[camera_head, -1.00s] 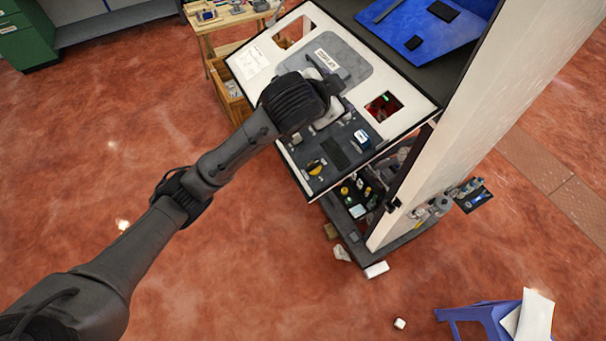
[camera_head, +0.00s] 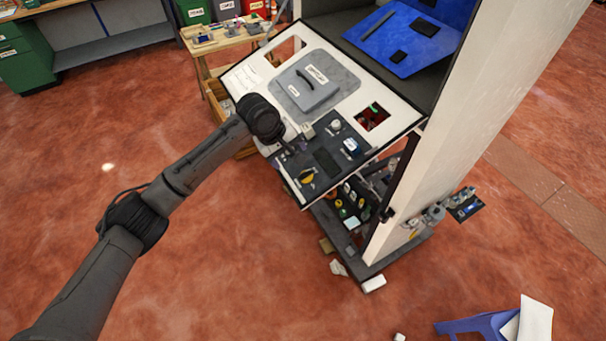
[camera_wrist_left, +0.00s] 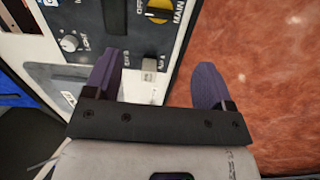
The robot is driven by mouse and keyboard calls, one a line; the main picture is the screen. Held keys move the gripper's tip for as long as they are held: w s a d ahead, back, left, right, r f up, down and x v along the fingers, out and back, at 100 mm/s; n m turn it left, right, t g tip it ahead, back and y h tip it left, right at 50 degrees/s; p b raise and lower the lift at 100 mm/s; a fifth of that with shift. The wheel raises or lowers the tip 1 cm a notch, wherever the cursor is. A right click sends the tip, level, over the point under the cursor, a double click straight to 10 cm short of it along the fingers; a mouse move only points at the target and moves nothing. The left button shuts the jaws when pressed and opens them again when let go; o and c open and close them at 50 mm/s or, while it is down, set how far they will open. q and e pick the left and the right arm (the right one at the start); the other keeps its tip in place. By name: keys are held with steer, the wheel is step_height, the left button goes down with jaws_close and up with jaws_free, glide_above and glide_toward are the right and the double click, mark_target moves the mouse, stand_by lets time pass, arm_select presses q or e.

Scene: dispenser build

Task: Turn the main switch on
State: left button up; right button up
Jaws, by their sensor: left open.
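The main switch (camera_head: 307,177) is a yellow knob on the dark lower strip of the tilted control panel. In the left wrist view the main switch (camera_wrist_left: 158,10) is cut off at the top edge, beside lettering that reads "OFF" and "MAIN". My left gripper (camera_head: 296,141) is over the panel, up and left of the knob in the head view. In the left wrist view my left gripper (camera_wrist_left: 156,80) has its two purple fingers apart with nothing held. A small grey toggle (camera_wrist_left: 149,66) shows between them. The knob lies beyond the fingertips, apart from them. My right gripper is not in view.
The panel (camera_head: 345,100) also bears a grey hatch (camera_head: 312,82) with a handle and a red-lit opening (camera_head: 372,117). A small round knob (camera_wrist_left: 70,42) is near the left finger. A tall white wall (camera_head: 455,110) stands right of the panel. The floor is open in front.

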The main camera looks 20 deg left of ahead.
mark_target(304, 174)
arm_select(q)
steer(key=p+x, duration=0.1)
steer(key=x, duration=1.2)
steer(key=shift+d+f+p, duration=0.1)
steer(key=shift+f+p, duration=0.2)
steer(key=shift+f, duration=0.05)
steer(key=c, duration=0.9)
steer(key=shift+c, duration=0.2)
